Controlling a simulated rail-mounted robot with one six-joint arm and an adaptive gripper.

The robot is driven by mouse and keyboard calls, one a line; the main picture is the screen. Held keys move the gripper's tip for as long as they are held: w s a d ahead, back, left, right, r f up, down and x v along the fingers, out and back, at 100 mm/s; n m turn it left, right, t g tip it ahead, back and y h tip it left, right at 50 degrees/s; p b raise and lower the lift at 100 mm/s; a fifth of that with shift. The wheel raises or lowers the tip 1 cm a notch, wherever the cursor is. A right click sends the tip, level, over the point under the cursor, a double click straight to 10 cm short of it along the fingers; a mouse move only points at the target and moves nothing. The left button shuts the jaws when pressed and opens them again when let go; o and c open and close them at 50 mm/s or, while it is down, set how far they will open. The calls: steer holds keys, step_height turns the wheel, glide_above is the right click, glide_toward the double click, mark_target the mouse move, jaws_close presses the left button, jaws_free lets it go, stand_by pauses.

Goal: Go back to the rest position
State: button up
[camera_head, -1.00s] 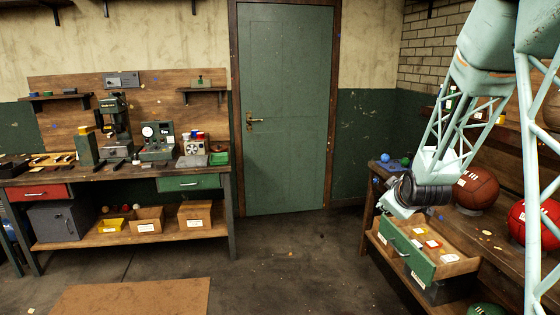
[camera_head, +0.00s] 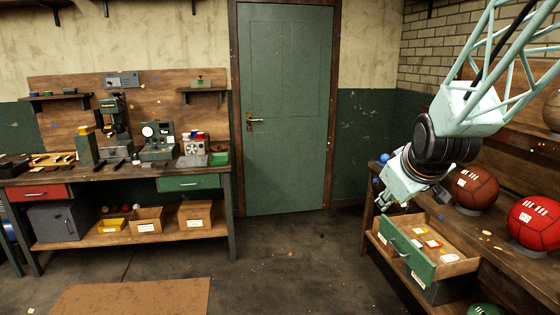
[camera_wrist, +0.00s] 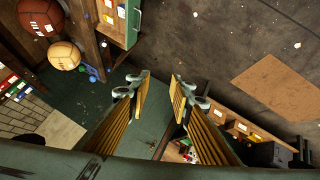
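My gripper (camera_head: 385,203) hangs in the air above the open green drawer at the right of the head view. It points down and to the left. In the wrist view its two yellow-padded fingers (camera_wrist: 161,88) stand apart with nothing between them, so it is open and empty. My arm comes in from the upper right. The brown ball (camera_head: 473,188) and the red ball (camera_head: 535,221) sit on stands on the right bench, apart from the gripper.
The open drawer (camera_head: 408,257) juts from the right bench (camera_head: 494,238) and holds several small items. Small blue and green balls lie on the bench's far corner. A green door (camera_head: 287,110) and a cluttered workbench (camera_head: 120,173) stand beyond. The middle floor is clear.

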steer(key=s+a+r+m+g, duration=0.1)
steer(key=s+a, duration=0.2)
steer(key=s, duration=1.1)
steer(key=s+a+r+m+g, duration=0.2)
steer(key=s+a, duration=0.1)
steer(key=s, duration=1.2)
steer(key=s+a+r+m+g+y, duration=0.1)
steer(key=s+a+r+m, duration=0.1)
steer(key=s, duration=1.3)
steer(key=shift+a+g, duration=0.4)
steer(key=shift+a, duration=0.35)
steer(key=shift+w+r, duration=0.1)
